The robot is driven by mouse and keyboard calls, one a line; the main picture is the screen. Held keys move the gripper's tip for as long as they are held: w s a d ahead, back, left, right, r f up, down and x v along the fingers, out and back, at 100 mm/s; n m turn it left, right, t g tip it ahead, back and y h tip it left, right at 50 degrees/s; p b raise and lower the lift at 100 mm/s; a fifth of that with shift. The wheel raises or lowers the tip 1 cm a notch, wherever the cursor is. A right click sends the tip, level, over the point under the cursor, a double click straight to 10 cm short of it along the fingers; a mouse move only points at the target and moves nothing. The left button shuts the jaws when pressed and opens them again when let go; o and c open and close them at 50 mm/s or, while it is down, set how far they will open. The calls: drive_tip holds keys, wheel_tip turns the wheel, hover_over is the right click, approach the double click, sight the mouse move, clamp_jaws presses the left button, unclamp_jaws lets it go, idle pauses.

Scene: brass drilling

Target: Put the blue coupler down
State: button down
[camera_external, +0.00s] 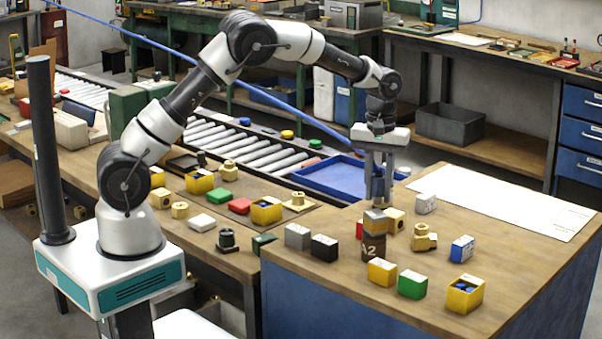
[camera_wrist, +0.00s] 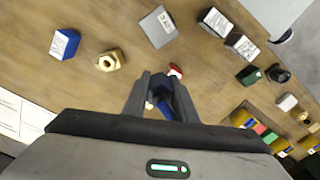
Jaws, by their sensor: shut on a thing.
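My gripper (camera_external: 378,198) points straight down over the right-hand bench (camera_external: 335,282), behind the brown A2 block with a grey top (camera_external: 374,247). In the wrist view my gripper (camera_wrist: 163,92) is shut on a blue piece, the blue coupler (camera_wrist: 165,107), which sits between the fingers. Only part of the coupler shows there. In the outside view I cannot make it out, as the fingers and the A2 block hide that spot. I cannot tell whether it touches the bench.
A brass block (camera_external: 395,221), a brass fitting (camera_external: 424,238) and a grey-white box (camera_external: 426,203) stand close by. Yellow (camera_external: 382,272) and green (camera_external: 412,284) boxes and a yellow bin with blue pieces (camera_external: 463,295) line the front. A white sheet (camera_external: 505,199) lies at the right.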

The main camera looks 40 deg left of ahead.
drive_tip(key=s+d+n+p, duration=0.1)
drive_tip(key=s+d, duration=0.1)
drive_tip(key=d, duration=0.8)
drive_tip(key=s+d+p, duration=0.1)
drive_tip(key=s+d, duration=0.1)
drive_tip(key=d, duration=0.8)
hover_over(434, 277)
wheel_tip(434, 277, down, 6)
drive_tip(key=shift+f, duration=2.05)
drive_tip(key=shift+f, duration=0.1)
drive_tip(key=shift+f+b, duration=0.15)
drive_tip(key=shift+b, duration=0.15)
drive_tip(key=c, duration=1.5)
unclamp_jaws()
drive_tip(key=shift+o, duration=0.2)
wheel_tip(434, 277, up, 12)
drive_tip(key=shift+r, duration=0.25)
